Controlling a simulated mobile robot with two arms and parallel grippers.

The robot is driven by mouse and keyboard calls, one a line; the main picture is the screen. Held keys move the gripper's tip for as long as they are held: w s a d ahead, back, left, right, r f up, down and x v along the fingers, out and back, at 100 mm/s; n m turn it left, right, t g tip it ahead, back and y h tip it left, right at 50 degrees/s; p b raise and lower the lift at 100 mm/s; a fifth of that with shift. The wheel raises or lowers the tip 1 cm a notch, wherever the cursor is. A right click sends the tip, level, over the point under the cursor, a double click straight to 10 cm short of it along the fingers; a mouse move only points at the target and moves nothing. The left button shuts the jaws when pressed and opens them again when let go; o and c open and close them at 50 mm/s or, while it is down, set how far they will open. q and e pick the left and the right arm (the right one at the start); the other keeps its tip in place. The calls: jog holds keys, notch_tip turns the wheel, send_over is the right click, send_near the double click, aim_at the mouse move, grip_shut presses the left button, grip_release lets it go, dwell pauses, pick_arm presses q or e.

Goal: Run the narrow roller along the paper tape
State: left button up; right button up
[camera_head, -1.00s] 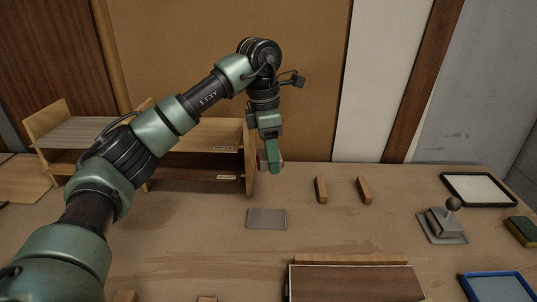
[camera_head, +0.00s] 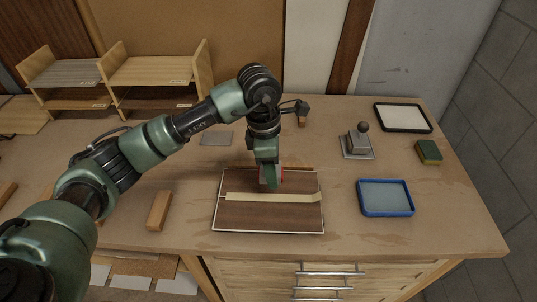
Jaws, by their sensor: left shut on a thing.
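The paper tape (camera_head: 238,197) is a pale strip lying across a dark brown veneer panel (camera_head: 268,218) on the bench, its right end reaching the panel's right edge. My left gripper (camera_head: 271,184) points down over the panel, just at the far side of the tape's middle. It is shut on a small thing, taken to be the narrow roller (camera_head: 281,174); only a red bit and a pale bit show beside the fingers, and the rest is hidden. I cannot tell whether it touches the panel. My right gripper is not in view.
A blue-rimmed tray (camera_head: 385,211), a grey block with a knob on a plate (camera_head: 358,154), a green sponge (camera_head: 429,152) and a black-framed tray (camera_head: 432,131) stand right. A wooden block (camera_head: 159,211) lies left of the panel. A shelf rack (camera_head: 202,75) stands back left.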

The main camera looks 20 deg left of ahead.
pick_arm(q)
jog(key=shift+a+f, duration=0.1)
jog(key=shift+f, duration=0.25)
notch_tip(320, 180, down, 4)
jog(key=shift+w+f+b, duration=0.1)
jog(key=shift+f+b, duration=0.15)
jog(key=shift+b, duration=0.8)
jog(key=shift+f, duration=0.4)
jog(key=shift+a, duration=0.1)
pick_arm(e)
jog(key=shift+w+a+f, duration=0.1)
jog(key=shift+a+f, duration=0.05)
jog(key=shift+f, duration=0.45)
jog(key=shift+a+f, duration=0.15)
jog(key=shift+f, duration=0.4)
pick_arm(q)
jog(key=shift+a, duration=0.1)
